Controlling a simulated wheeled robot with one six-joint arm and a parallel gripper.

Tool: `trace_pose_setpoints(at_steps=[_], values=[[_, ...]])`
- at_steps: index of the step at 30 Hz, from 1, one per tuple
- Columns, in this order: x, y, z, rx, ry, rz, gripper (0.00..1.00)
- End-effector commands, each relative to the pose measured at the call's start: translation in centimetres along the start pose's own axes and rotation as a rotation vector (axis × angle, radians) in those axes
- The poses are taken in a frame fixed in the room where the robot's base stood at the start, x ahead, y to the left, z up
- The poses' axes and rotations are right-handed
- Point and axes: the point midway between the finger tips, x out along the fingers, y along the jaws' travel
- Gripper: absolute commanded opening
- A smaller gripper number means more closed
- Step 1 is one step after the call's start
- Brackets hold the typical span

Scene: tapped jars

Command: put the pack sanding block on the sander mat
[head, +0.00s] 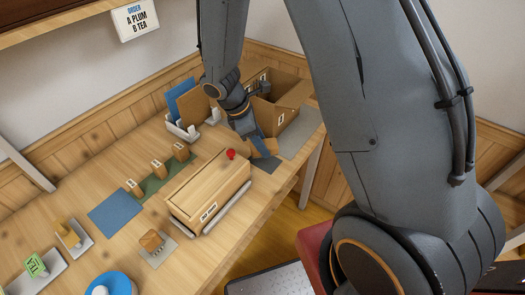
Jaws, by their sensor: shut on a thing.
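My gripper (258,148) is low over the bench at the back right, just behind the lidded wooden box. It is shut on a small tan block (272,146), which I take for the pack sanding block; the fingers and arm hide part of it. I cannot tell whether it touches the bench. No mat is legibly marked as the sander mat. A bare blue mat (115,213) lies left of the wooden box. A small grey mat (164,254) at the front bears a brown block (150,240).
The wooden box (208,190) with a red knob (231,154) stands mid-bench. An open cardboard box (289,117) stands behind my gripper, beside a white rack (183,133). Labelled blocks stand on a green mat (151,184). A blue round thing (123,287) is at the front.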

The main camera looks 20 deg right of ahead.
Motion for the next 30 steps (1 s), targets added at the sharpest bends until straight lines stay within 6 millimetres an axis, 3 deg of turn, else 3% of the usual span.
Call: trace_pose_setpoints(at_steps=[12, 25, 26, 29, 30], values=[[3.9, 0.0, -1.3, 0.005, 0.0, -0.003, 0.21], [4.5, 0.1, -1.6, 0.006, 0.0, -0.003, 0.21], [4.5, 0.1, -1.6, 0.006, 0.0, -0.002, 0.4], [4.4, 0.1, -1.6, 0.006, 0.0, -0.002, 0.57], [4.4, 0.1, -1.6, 0.006, 0.0, -0.002, 0.57]])
